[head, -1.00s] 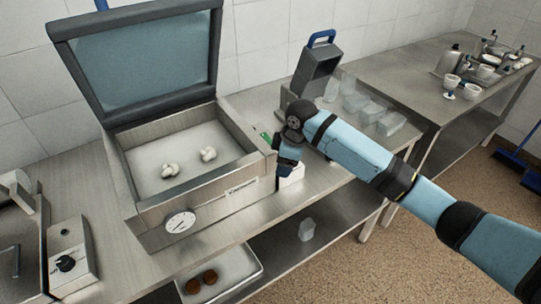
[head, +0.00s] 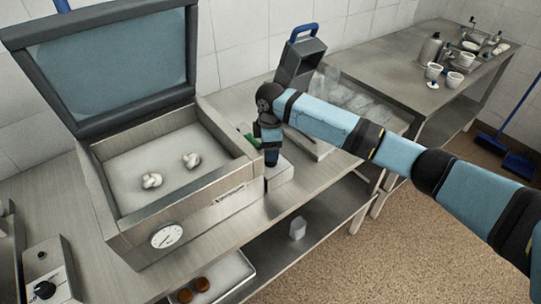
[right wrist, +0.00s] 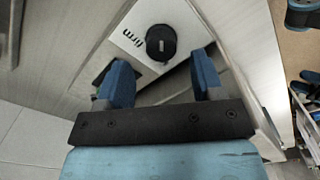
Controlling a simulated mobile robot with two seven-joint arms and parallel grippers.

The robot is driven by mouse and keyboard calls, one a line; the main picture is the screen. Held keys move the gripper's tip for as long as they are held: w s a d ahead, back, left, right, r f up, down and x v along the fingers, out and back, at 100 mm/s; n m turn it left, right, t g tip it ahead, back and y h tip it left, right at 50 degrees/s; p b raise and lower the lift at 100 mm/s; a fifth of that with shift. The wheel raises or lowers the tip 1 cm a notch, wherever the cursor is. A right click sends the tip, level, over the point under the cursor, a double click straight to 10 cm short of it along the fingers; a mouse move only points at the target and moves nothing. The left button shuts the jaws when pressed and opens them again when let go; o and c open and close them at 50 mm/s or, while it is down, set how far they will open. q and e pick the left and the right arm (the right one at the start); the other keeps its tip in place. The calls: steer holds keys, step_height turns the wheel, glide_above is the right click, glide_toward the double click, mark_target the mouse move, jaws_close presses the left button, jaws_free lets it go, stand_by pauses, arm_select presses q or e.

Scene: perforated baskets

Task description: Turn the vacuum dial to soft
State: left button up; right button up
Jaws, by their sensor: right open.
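The vacuum machine (head: 190,215) stands on the steel bench with its lid (head: 110,65) raised and two white lumps inside. A round gauge (head: 167,235) is on its front. My right gripper (head: 271,160) points down by the machine's right front corner, over a small white box (head: 280,182). In the right wrist view a black dial (right wrist: 161,42) sits on a pale panel with upside-down lettering that seems to read "firm". The gripper's blue fingers (right wrist: 163,70) are open, one to each side and short of the dial, with nothing between them. In the head view I cannot make out this dial.
Another black knob (head: 43,290) is on a box at the lower left. A grey holder with a blue handle (head: 303,32) and clear containers (head: 345,92) stand behind my right arm. A shelf below holds a tray (head: 228,285). A second table (head: 415,75) carries cups.

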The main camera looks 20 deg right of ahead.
step_height(320, 180, down, 3)
steer(key=shift+s+f, duration=0.1)
steer(key=shift+f, duration=0.4)
steer(key=c, duration=0.9)
